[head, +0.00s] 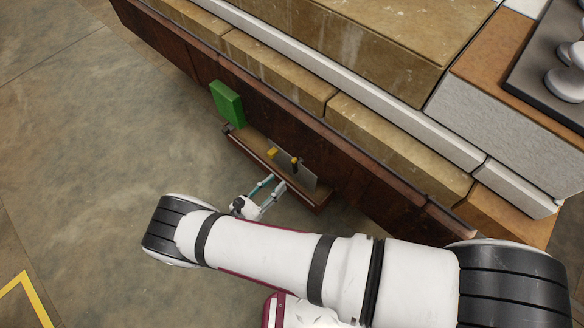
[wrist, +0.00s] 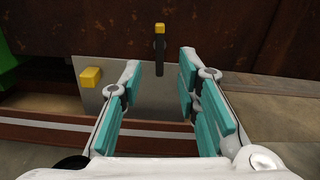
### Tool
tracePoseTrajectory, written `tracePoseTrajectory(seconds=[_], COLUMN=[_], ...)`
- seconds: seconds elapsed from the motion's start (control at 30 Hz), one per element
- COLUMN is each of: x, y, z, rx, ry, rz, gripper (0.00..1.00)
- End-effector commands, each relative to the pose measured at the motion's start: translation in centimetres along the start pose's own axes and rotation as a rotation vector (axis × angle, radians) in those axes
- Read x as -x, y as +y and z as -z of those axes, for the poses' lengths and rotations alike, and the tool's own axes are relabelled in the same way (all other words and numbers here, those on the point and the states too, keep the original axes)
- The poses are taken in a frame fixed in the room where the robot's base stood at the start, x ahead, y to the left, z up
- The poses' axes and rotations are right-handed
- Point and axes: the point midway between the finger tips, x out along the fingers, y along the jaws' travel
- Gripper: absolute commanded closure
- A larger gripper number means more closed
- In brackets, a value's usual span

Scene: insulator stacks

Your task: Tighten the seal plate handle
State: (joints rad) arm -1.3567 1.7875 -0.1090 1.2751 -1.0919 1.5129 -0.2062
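The likely handle, a dark upright bar with a yellow top (head: 295,163), is on the plate; in the wrist view the handle (wrist: 160,54) appears upright, centred beyond the fingertips. A yellow block (wrist: 90,77) is at the plate's left. My gripper (head: 273,186) is open with teal finger pads, in front of the plate. In the wrist view my gripper (wrist: 160,72) has nothing between its fingers; the handle is farther off.
A green box (head: 227,104) stands at the ledge's left end. The brown ledge (head: 256,149) runs below the plate. Tan and white stone blocks (head: 278,70) rise above the wall. The floor (head: 100,130) at left is clear.

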Motion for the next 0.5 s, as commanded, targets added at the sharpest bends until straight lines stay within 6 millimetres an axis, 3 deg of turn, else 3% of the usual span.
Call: tracePoseTrajectory(seconds=[0.2, 0.5], x=[-4.4, -8.0], y=[0.0, 0.0], z=[0.1, 0.0], rx=[0.001, -0.001], ry=[-0.001, 0.001], rz=[0.003, 0.001], gripper=[0.70, 0.70])
